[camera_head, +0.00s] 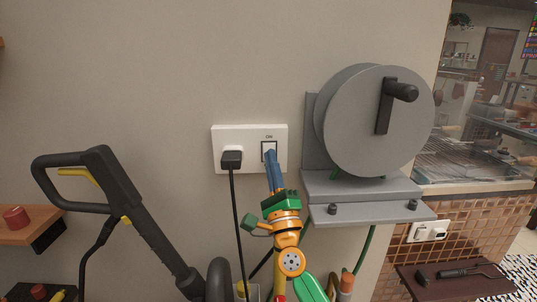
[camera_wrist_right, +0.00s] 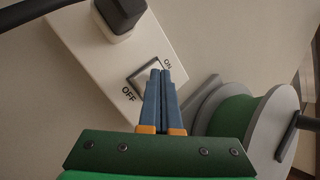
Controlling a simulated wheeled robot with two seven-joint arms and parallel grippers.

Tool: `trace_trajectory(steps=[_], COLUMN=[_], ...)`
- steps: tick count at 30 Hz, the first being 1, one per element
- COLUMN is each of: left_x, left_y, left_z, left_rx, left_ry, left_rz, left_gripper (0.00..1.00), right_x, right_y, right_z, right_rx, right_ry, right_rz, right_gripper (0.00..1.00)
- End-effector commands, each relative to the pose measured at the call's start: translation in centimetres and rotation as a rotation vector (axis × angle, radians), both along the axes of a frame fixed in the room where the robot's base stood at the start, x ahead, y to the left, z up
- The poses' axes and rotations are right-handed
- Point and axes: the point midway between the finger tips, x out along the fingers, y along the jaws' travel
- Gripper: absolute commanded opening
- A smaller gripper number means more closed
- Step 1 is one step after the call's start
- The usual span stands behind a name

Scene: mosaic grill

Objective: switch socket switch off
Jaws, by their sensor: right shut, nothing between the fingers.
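The white wall socket (camera_head: 250,131) has a black plug (camera_head: 231,158) in its left half and a square rocker switch (camera_head: 268,146) in its right half. In the right wrist view the switch (camera_wrist_right: 146,67) lies between the labels ON and OFF. My right gripper (camera_head: 270,153) is shut and empty. Its blue fingertips are at the switch and cover part of it, nearer the ON label in the right wrist view (camera_wrist_right: 160,73). I cannot tell whether they touch it or which way the rocker is tilted. My left gripper is not in view.
A grey hose reel (camera_head: 350,125) on a wall bracket stands close to the right of the socket. A black pressure-washer handle (camera_head: 120,185) is at the left. The black cord (camera_head: 237,215) hangs from the plug beside my right arm. The wall above the socket is clear.

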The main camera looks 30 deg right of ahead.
Motion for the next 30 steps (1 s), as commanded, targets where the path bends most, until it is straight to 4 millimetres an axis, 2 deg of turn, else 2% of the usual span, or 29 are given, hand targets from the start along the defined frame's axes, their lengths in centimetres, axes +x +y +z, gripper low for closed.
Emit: trace_trajectory(steps=[30], left_x=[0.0], left_y=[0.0], left_z=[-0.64], left_rx=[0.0], left_ry=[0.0], left_rz=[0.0], left_gripper=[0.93], right_x=[0.73], right_y=[-0.61], right_z=[0.13], right_rx=[0.0], right_ry=[-0.005], right_rz=[-0.004], right_gripper=[0.0])
